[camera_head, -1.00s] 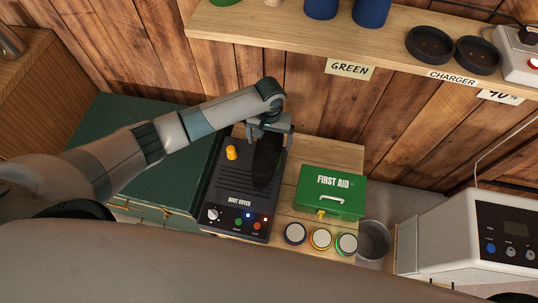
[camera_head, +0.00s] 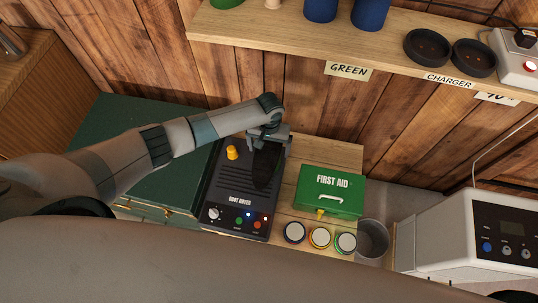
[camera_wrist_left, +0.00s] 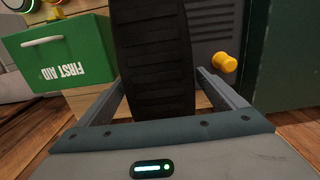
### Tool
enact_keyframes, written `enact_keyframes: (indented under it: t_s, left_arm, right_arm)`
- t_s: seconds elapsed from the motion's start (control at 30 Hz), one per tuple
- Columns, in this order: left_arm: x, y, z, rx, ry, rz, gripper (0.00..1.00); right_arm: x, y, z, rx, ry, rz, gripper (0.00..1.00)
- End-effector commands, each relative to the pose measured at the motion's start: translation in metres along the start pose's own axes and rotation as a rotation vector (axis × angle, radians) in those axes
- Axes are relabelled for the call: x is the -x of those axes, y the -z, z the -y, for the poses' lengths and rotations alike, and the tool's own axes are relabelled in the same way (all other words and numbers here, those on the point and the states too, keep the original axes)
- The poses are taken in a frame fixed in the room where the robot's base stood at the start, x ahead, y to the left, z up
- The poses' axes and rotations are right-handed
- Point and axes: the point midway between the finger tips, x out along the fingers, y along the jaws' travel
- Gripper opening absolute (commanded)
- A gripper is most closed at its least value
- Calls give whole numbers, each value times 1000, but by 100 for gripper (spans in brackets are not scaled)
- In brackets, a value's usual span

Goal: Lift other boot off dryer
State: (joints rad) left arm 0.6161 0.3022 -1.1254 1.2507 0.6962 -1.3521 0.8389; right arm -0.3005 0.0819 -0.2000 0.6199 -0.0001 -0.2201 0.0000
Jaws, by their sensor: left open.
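The boot dryer (camera_head: 212,190) is a dark box on the wooden bench, with a knob and lit buttons on its front panel. One yellow peg (camera_head: 232,152) on it stands bare; it also shows in the left wrist view (camera_wrist_left: 224,62). A dark boot (camera_head: 265,168) is on the right side of the dryer, its ribbed sole (camera_wrist_left: 152,50) filling the middle of the left wrist view. My left gripper (camera_head: 268,142) is at the boot, its open fingers (camera_wrist_left: 158,98) on either side of it. Whether they touch the boot cannot be told. My right gripper is not in view.
A green first aid box (camera_head: 329,192) stands close to the right of the dryer. Several round tins (camera_head: 319,237) line the bench front, beside a grey bin (camera_head: 372,240). A wooden shelf (camera_head: 290,40) overhangs behind. A green cabinet (camera_head: 150,150) is at the left.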

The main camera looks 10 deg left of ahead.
Motion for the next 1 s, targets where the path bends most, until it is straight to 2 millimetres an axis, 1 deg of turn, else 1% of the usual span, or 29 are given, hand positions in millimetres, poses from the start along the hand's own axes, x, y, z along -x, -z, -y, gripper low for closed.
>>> enact_keyframes:
  t_s: [0.07,0.17,0.2,0.27,0.3,0.37,0.4,0.43,0.77,0.87,1.0]
  left_arm:
    - [0,0,0,0,0,0,91]
    - [0,0,0,0,0,0,69]
    - [0,0,0,0,0,0,60]
    - [0,0,0,0,0,0,45]
    - [0,0,0,0,0,0,36]
    - [0,0,0,0,0,0,21]
    - [0,0,0,0,0,0,12]
    - [1,1,0,0,-1,-1,8]
    - [4,1,0,0,-1,-2,8]
    - [9,1,0,0,-2,-3,8]
    - [24,2,0,1,-2,-3,8]
  right_arm:
    - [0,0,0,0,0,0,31]
    - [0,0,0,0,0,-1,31]
    - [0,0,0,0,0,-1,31]
    - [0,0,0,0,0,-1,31]
    - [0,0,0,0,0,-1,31]
    - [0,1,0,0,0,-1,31]
    - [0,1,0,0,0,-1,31]
    - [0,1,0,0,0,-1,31]
    - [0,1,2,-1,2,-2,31]
    - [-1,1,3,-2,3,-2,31]
    - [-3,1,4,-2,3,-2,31]
